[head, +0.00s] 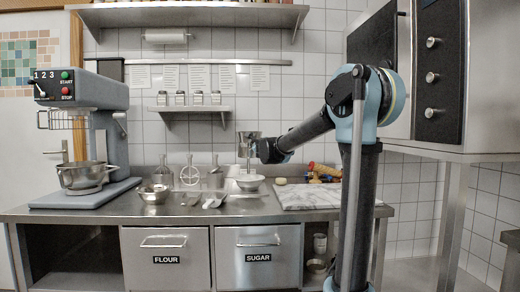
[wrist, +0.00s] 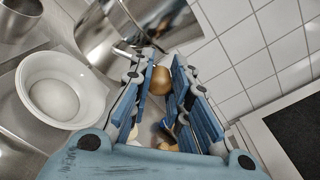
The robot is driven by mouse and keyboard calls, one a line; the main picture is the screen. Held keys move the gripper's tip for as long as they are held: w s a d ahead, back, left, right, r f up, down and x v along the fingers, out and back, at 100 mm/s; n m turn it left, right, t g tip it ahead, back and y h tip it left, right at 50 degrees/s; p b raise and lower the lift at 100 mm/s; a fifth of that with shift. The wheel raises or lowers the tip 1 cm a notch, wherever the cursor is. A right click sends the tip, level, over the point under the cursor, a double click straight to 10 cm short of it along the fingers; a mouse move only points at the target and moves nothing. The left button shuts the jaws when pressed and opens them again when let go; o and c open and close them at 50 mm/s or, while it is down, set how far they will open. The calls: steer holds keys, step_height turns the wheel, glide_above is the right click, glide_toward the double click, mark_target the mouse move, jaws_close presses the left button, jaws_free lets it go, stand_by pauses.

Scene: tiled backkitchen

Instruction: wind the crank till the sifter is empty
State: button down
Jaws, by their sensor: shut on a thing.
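The metal sifter (head: 248,136) stands above a white bowl (head: 250,183) on the steel counter. In the wrist view the shiny sifter (wrist: 125,28) fills the top, and the white bowl (wrist: 28,78) lies at the left with a pale round patch inside. The sifter's crank has a brown wooden knob (wrist: 161,80). My gripper (head: 259,149) is at the right side of the sifter; in the wrist view my gripper (wrist: 159,90) has its blue fingers on either side of the knob, shut on it. The sifter's inside is hidden from both views.
A marble board (head: 318,197) with a rolling pin lies to the right. A whisk stand, scoop and small steel bowl (head: 153,194) are to the left, then a big mixer (head: 92,120). A shelf with jars (head: 190,108) hangs behind. A grey cabinet (head: 450,70) stands at right.

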steer(key=c, duration=1.5)
jaws_free()
steer(key=shift+o, duration=0.2)
steer(key=shift+s, duration=0.1)
steer(key=s+d, duration=0.1)
steer(key=s, duration=1)
steer(key=shift+s, duration=0.3)
steer(key=shift+d, duration=0.1)
